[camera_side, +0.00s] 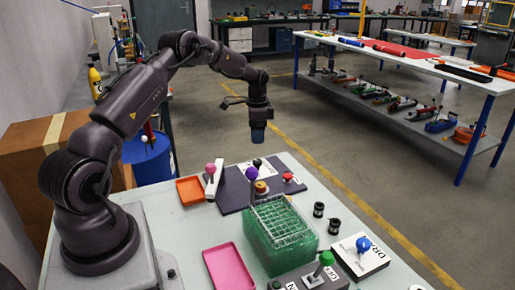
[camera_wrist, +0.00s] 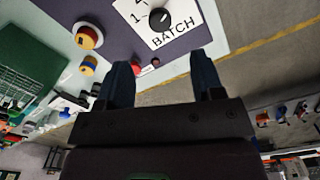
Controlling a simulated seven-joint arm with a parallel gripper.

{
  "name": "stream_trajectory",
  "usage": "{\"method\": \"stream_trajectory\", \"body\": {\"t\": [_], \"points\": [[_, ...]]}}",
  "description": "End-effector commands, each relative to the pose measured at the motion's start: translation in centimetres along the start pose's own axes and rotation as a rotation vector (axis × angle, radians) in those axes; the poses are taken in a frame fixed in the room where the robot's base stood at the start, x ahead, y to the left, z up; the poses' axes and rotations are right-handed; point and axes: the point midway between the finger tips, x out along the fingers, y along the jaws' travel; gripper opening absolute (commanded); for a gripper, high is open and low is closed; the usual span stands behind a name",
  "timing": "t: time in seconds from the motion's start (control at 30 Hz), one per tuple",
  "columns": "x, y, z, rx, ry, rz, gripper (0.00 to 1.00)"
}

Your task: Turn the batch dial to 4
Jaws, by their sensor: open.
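The batch dial (camera_wrist: 159,18) is a round black knob on a white plate lettered BATCH (camera_wrist: 185,22), near the top of the wrist view. Part of the plate's scale, with a "1", shows; the knob's exact setting is too small to read. In the side view the dial (camera_side: 257,162) is a small black knob at the far edge of the dark mat. My gripper (camera_wrist: 162,70) is open and empty, its two dark blue fingers apart. In the side view my gripper (camera_side: 258,138) hangs above the dial, pointing down, not touching it.
On the mat (camera_side: 232,197) are a red-topped button (camera_side: 261,187) and a smaller red knob (camera_side: 287,176). A green rack (camera_side: 280,245) is nearer the camera.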

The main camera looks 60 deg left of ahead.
Motion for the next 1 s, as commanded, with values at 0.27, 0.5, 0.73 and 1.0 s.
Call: {"method": "stream_trajectory", "body": {"t": [0.27, 0.5, 0.73, 1.0], "points": [[-2.9, 0.0, 0.0, 0.001, 0.0, 0.0, 0.61], [-3.1, 0.0, 0.0, 0.001, 0.0, 0.0, 0.61], [-3.0, 0.0, 0.0, -0.004, 0.0, 0.0, 0.61], [-1.3, 2.4, 0.9, -0.235, -0.024, 0.049, 0.61]]}}
